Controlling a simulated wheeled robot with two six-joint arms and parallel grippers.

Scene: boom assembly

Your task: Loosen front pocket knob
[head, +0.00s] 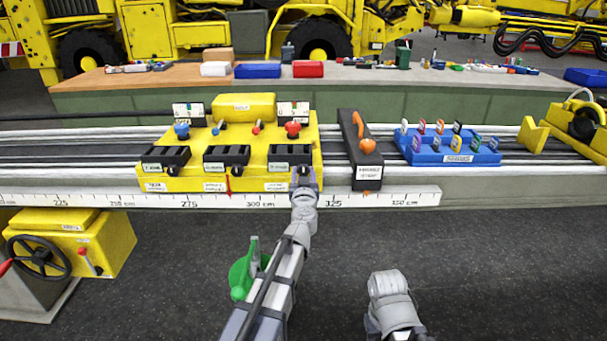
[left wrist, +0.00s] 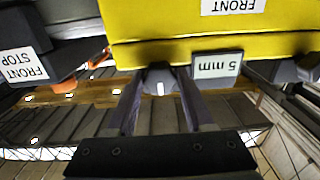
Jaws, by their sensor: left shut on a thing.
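The front pocket (head: 290,155) is the rightmost of three black pockets on the front of the yellow carriage (head: 215,135). Its dark knob (left wrist: 159,79), with a white mark, shows in the left wrist view beside a "5 mm" plate (left wrist: 217,65) and near a "FRONT" label (left wrist: 234,5). My left gripper (head: 304,177) reaches up to the carriage's front right corner. Its two fingers (left wrist: 158,90) stand on either side of the knob and are shut on it. In the head view the gripper mostly hides this knob. My right arm shows at lower right, but its gripper is not visible.
A black front stop (head: 366,152) with an orange knob stands just right of the carriage. A blue tray (head: 450,158) with several coloured pieces lies farther right. A white ruler (head: 390,197) runs along the rail's front edge. The floor in front is clear on the right.

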